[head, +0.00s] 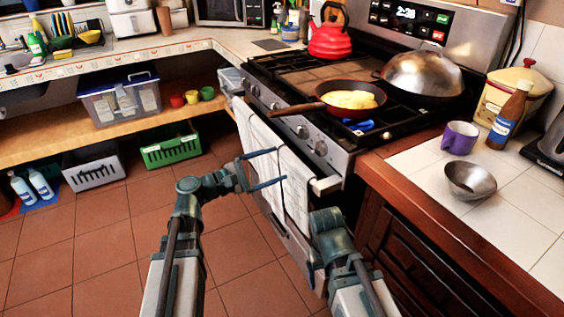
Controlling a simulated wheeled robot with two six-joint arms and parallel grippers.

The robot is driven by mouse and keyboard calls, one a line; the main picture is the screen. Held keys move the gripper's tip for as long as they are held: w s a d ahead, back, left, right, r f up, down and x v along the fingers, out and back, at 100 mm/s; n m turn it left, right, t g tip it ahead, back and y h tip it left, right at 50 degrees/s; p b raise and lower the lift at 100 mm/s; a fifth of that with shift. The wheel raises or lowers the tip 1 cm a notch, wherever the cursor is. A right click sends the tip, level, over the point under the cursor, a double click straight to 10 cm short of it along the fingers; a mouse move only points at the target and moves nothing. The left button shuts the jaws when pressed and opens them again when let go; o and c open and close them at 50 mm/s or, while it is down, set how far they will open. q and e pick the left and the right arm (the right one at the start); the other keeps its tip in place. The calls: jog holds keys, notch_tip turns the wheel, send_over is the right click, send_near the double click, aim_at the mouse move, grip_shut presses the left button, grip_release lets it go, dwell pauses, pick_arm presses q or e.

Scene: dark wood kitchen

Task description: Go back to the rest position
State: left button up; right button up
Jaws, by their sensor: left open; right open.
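My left gripper (281,164) is open and empty. Its two thin blue fingers are apart, in front of the towels (262,150) on the oven door; I cannot tell whether they touch the cloth. My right arm comes in from the bottom, right of the left one, and its dark joint stands before the oven's lower right side. My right gripper (311,268) is mostly hidden by its own arm; only a bluish sliver shows low by the oven front. It is open, and I see nothing held in it.
The stove (300,75) carries a pan (335,108) with yellow food, its handle jutting over the front edge, a domed lid (421,73) and a red kettle (330,40). A purple mug (459,137) and metal bowl (470,180) stand on the right counter (520,215).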

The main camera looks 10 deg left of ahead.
aim_at(316, 151)
dwell(0.4)
pick_arm(q)
jog(key=x, duration=1.3)
jog(key=shift+w+d, duration=0.2)
jog(key=shift+d, duration=0.1)
jog(key=shift+w, duration=0.1)
jog(key=m, duration=0.2)
jog(key=shift+m, duration=0.4)
jog(key=m, duration=0.4)
jog(key=shift+m, duration=0.4)
jog(key=m, duration=0.4)
jog(key=shift+f, duration=0.1)
jog(key=shift+m, duration=1.7)
